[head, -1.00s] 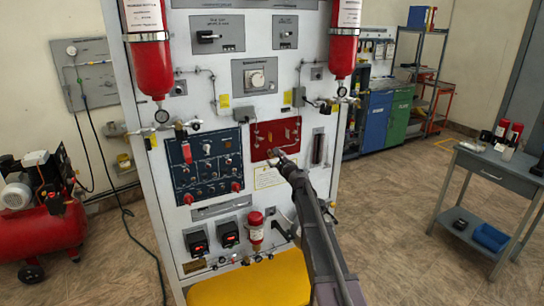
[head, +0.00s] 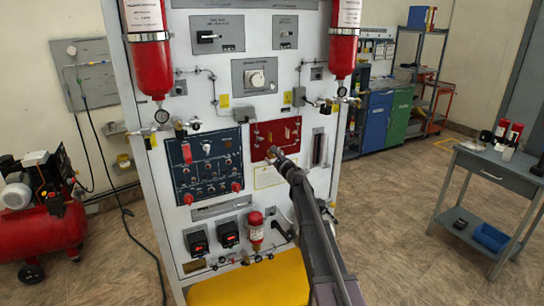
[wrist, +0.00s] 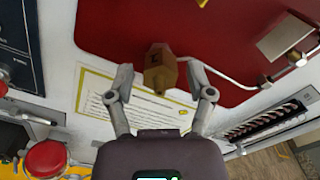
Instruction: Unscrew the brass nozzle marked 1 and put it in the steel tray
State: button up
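The brass nozzle (wrist: 160,70) sticks out from the lower part of the red panel (wrist: 240,45). A dark mark on its face is too small to read surely. My gripper (wrist: 162,88) is open, with one finger on each side of the nozzle and a gap between each finger and the brass. In the head view my gripper (head: 274,154) is at the lower part of the red panel (head: 291,130) and hides the nozzle there.
A blue panel (head: 214,181) with switches is left of the red one. A white placard (wrist: 100,100) lies below the nozzle, and a pale pipe (wrist: 225,78) runs to its right. A grey side table (head: 486,168) with bottles stands at right. Open floor lies between it and the trainer.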

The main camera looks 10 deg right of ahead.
grip_shut()
jog(key=shift+n, duration=1.7)
jog(key=shift+n, duration=0.9)
jog(key=shift+w+n, duration=0.1)
jog(key=shift+n, duration=0.7)
jog(key=shift+n, duration=0.3)
jog(key=shift+n, duration=1.4)
